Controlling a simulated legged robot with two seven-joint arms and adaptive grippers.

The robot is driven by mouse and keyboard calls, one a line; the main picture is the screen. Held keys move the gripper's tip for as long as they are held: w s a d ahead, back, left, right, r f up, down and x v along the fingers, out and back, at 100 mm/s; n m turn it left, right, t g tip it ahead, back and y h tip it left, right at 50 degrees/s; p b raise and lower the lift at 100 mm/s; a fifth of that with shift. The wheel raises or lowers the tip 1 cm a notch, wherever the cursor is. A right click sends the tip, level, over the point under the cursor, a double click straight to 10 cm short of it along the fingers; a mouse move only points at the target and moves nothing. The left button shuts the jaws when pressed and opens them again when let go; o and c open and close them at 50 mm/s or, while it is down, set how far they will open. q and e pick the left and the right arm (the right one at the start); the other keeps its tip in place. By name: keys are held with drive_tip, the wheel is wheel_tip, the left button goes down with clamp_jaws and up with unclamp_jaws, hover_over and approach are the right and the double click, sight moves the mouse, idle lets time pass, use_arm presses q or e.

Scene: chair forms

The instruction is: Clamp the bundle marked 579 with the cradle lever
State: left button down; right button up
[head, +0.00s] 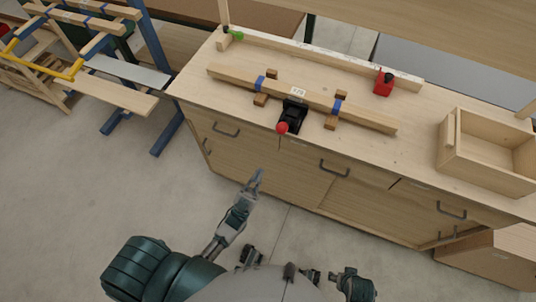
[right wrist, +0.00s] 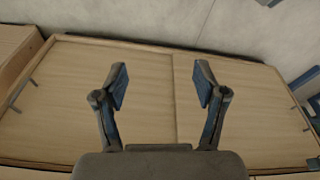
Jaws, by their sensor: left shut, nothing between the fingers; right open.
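The bundle (head: 335,103) is a long pale wooden piece with blue bands, lying across small wooden blocks on the bench top. A white tag (head: 298,92) sits at its middle; its number is too small to read surely. The cradle lever (head: 283,127) has a red knob, at the front of a black clamp (head: 293,112), and points toward the bench's front edge. My left gripper (head: 257,178) is shut and empty, in front of the cabinet and apart from the lever. My right gripper (right wrist: 160,85) is open and empty in the right wrist view.
A wooden bench (head: 380,150) with handled drawers stands ahead. An open wooden box (head: 490,165) is at its right, a red block (head: 383,83) behind the bundle, a green item (head: 236,34) at back left. A blue-legged rack (head: 145,70) stands left. Floor in front is clear.

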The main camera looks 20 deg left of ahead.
use_arm(q)
drive_tip(key=p, duration=0.2)
approach(285, 124)
drive_tip(key=w+r, duration=0.2)
drive_tip(key=shift+w+r, duration=0.2)
drive_tip(key=shift+w, duration=0.35)
use_arm(e)
drive_tip(key=shift+s+x, duration=0.15)
drive_tip(key=shift+x, duration=1.15)
drive_tip(key=shift+s+x, duration=0.2)
drive_tip(key=shift+x, duration=1.15)
